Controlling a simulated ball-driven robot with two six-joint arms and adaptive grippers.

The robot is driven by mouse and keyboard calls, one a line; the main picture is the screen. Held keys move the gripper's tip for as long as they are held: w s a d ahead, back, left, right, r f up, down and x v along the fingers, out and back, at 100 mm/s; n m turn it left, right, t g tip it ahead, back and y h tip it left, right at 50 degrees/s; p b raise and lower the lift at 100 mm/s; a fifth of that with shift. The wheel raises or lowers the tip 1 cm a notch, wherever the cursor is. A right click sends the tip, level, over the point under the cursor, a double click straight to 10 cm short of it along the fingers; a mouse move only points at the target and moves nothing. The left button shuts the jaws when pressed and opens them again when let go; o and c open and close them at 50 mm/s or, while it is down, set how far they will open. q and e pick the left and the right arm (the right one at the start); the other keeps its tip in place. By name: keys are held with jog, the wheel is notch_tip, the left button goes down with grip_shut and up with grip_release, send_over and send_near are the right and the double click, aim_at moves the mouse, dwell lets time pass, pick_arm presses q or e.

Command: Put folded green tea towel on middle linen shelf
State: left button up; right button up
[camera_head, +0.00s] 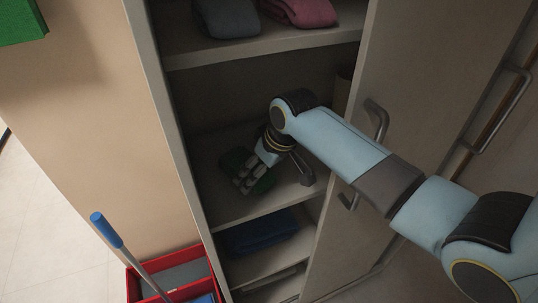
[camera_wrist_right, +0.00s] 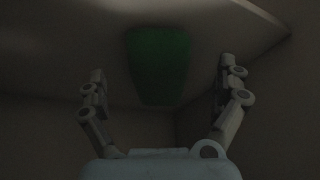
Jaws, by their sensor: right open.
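The folded green tea towel (camera_head: 237,161) lies on the middle shelf (camera_head: 226,207) of the linen cupboard. In the right wrist view the towel (camera_wrist_right: 160,65) shows as a dark green block between and beyond the two fingers. My right gripper (camera_head: 248,182) reaches into the cupboard and is just over the towel, partly hiding it. Its fingers (camera_wrist_right: 160,85) are spread apart, with a gap on each side of the towel. The wrist view is dark, so I cannot tell whether any finger touches it. My left gripper is not in view.
Grey and pink folded cloths (camera_head: 300,12) lie on the shelf above. A dark blue cloth (camera_head: 262,232) lies on the shelf below. The cupboard door (camera_head: 415,70) stands at the right, close to my arm. A red bucket (camera_head: 130,285) with a blue-handled mop stands at lower left.

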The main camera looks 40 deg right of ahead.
jog(key=v, duration=0.9)
jog(key=shift+s, duration=0.1)
